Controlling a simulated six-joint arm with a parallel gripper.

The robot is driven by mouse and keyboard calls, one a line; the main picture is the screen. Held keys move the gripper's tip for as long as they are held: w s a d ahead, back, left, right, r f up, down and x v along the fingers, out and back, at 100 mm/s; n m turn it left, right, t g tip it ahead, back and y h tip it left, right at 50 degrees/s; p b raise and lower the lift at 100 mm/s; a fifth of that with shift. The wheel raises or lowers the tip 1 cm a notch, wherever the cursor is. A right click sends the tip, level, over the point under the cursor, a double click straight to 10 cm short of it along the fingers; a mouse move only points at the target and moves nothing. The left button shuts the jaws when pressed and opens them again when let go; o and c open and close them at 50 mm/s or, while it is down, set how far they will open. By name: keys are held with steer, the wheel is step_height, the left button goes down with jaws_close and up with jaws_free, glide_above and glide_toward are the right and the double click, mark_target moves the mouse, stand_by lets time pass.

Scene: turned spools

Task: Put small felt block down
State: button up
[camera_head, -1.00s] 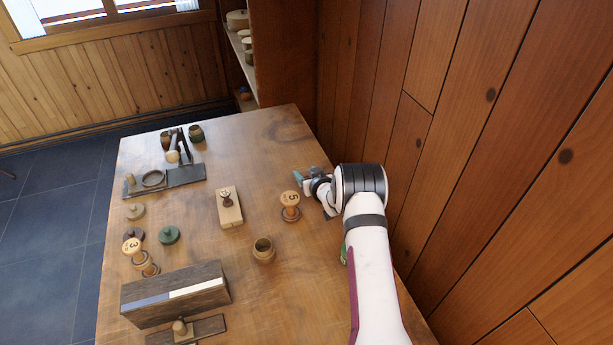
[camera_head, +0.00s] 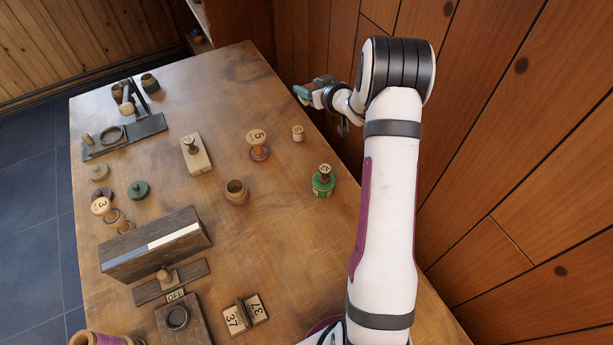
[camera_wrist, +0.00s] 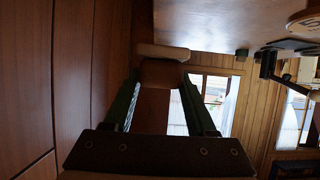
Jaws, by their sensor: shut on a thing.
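My gripper (camera_head: 305,94) is raised beside the wood wall, near the table's right edge in the head view. In the wrist view its two dark green fingers are closed on a small block (camera_wrist: 161,73), brown with a paler tan strip along its far side. I take this as the small felt block. It is held clear of the table, with no contact to the tabletop visible. In the head view the block is too small and too hidden by the gripper to make out.
The wooden table (camera_head: 290,235) holds a spool marked 5 (camera_head: 258,143), a small pale spool (camera_head: 298,133), a green spool (camera_head: 323,183), an open wooden pot (camera_head: 236,191) and a long dark block (camera_head: 155,245). Bare tabletop lies between them. The wood wall is close on the right.

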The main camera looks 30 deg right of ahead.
steer(key=r, duration=0.5)
steer(key=shift+s+d, duration=0.2)
steer(key=shift+s, duration=0.05)
steer(key=s+a+n+g+y, duration=0.3)
steer(key=s+n+y, duration=0.1)
steer(key=s, duration=0.9)
steer(key=s+a+n+g+y, duration=0.25)
steer(key=s+n+y, duration=0.2)
steer(key=s, duration=0.85)
steer(key=s+a+n+g+y, duration=0.25)
steer(key=s+n, duration=0.25)
steer(key=s, duration=0.9)
glide_above(310, 246)
steer(key=shift+y, duration=0.4)
steer(key=f, duration=1.2)
steer(key=shift+s+d+f, duration=0.1)
steer(key=shift+s+f, duration=0.05)
steer(key=shift+s, duration=0.05)
step_height(310, 246, down, 4)
steer(key=shift+w+f, duration=0.1)
steer(key=shift+w, duration=0.05)
steer(key=shift+f, duration=0.1)
